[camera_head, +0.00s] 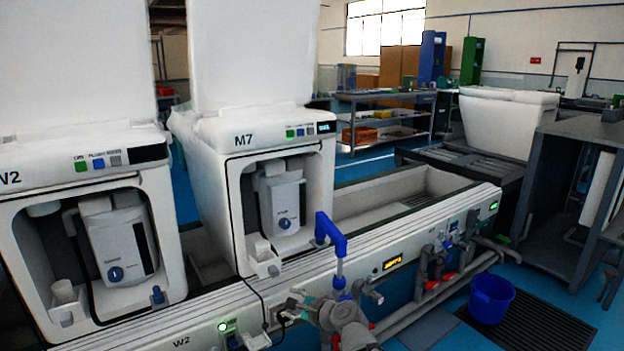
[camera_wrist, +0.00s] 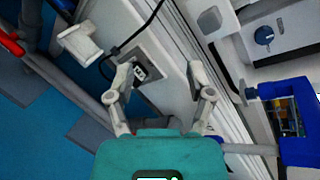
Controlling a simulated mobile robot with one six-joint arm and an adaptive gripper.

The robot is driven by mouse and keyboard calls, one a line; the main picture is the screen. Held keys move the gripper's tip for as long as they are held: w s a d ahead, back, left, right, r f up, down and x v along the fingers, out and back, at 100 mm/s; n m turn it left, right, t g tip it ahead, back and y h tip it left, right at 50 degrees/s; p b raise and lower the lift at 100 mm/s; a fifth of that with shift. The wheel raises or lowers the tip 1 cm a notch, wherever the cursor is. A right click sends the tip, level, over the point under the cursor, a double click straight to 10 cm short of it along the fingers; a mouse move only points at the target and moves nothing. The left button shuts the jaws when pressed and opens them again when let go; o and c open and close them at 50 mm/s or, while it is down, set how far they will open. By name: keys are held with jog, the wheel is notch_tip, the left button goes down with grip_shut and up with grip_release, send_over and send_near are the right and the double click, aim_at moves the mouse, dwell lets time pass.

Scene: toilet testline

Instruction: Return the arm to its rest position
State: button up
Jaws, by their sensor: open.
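My gripper (camera_wrist: 163,80) is open in the wrist view, its two pale fingers spread ahead of the teal body. Nothing is between the fingertips. Behind them, on the side of the test line, is a dark socket (camera_wrist: 148,68) with a black cable leading to it. In the head view my gripper (camera_head: 295,306) is low in the middle, in front of the line's front rail. My arm fills the bottom centre beside it. I cannot tell the exact gap between the fingertips and the rail.
Pipes and valves (camera_head: 437,262) run along the line's right front. A blue bucket (camera_head: 491,298) stands on the floor at right.

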jog(key=s+d+f+n+g+h+p, duration=0.3)
jog(key=s+d+n+g+h, duration=0.25)
jog(key=d+n, duration=0.4)
jog(key=s+d+f+n+g+h+p, duration=0.4)
jog(key=s+d+n, duration=0.3)
jog(key=d, duration=0.6)
notch_tip(320, 180, up, 38)
jog(key=h+p, duration=0.1)
jog(key=p, duration=3.5)
jog(key=shift+a, duration=0.2)
